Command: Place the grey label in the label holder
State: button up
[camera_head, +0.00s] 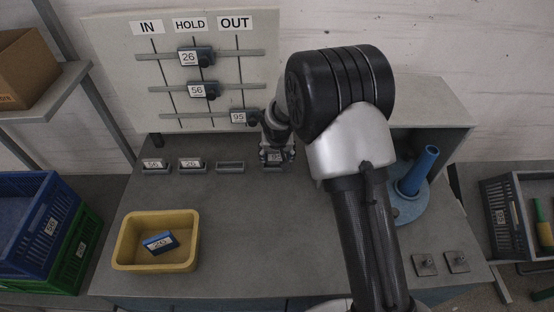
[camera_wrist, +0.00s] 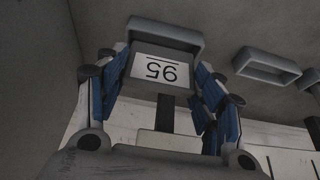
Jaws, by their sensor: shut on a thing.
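The grey label (camera_wrist: 157,71) has a white face with a number that looks like 95, upside down in the wrist view. My gripper (camera_wrist: 158,85) is shut on it, with blue-padded fingers on both sides. The label's edge overlaps the opening of a label holder (camera_wrist: 166,34); I cannot tell whether it is seated. In the head view my gripper (camera_head: 276,155) is at the right end of the row of holders, over that holder (camera_head: 275,168), and hides part of it.
An empty holder (camera_head: 230,167) is just left, also in the wrist view (camera_wrist: 267,67). Two filled holders (camera_head: 155,166) (camera_head: 190,165) stand farther left. A yellow bin (camera_head: 126,247) holds a blue label (camera_head: 160,243). The slider board (camera_head: 115,60) stands behind; a blue spindle (camera_head: 418,172) is at right.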

jog(key=shift+f, duration=1.15)
jog(key=shift+f+b, duration=0.2)
jog(key=shift+b, duration=0.2)
jog(key=o, duration=1)
jog(key=p+v, duration=0.3)
jog(key=v, duration=0.9)
jog(key=shift+r, duration=0.3)
